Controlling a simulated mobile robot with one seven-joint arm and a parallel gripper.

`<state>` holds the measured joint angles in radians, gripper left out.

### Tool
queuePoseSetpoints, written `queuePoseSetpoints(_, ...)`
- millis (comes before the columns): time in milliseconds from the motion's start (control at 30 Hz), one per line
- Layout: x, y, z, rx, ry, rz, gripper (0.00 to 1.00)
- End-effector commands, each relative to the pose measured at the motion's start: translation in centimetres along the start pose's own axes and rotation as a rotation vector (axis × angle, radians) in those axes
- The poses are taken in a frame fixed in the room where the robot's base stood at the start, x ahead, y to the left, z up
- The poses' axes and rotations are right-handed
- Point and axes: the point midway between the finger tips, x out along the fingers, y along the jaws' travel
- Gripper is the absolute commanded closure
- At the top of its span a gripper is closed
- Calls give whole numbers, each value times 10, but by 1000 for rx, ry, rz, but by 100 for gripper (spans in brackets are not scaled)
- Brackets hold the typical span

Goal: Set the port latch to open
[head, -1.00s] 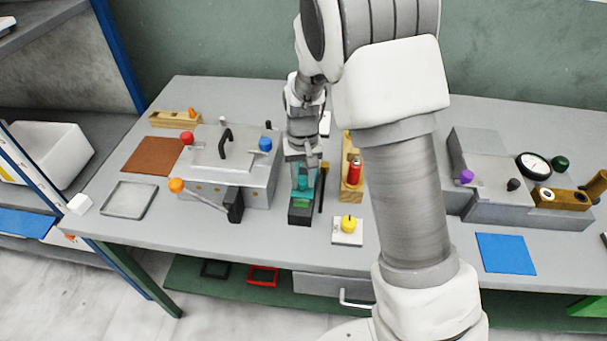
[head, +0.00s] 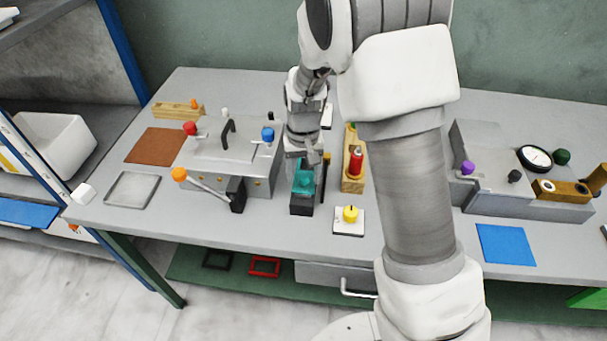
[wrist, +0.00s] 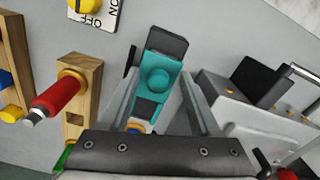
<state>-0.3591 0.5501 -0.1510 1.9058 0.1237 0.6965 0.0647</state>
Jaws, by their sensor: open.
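A teal sliding piece with a round knob (wrist: 158,78) sits on a narrow dark block (wrist: 166,42) in the wrist view. I take it for the port latch, though no label on it is readable. In the head view the teal piece (head: 304,181) sits on the dark block (head: 302,206), near the table's front. My gripper (wrist: 162,84) is open, with one finger on each side of the teal piece. I cannot tell whether the fingers touch it. In the head view my gripper (head: 306,160) partly hides the block's rear.
The grey press (head: 235,155), with its orange-tipped lever (head: 205,188), stands close on the left. On the right are a wooden block with a red cylinder (head: 355,163) and a yellow knob (head: 350,213) on a white plate. The table in front is clear.

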Motion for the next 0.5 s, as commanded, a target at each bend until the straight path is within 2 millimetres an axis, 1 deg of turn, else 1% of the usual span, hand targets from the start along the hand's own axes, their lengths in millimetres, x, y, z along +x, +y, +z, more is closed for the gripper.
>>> queuePoseSetpoints(133,-4,0,-1,0,2,0,36)
queuePoseSetpoints(233,-16,0,-2,0,5,-1,36)
queuePoseSetpoints(367,-43,0,-2,-1,8,-2,36)
queuePoseSetpoints(500,-78,0,-2,0,7,-2,36)
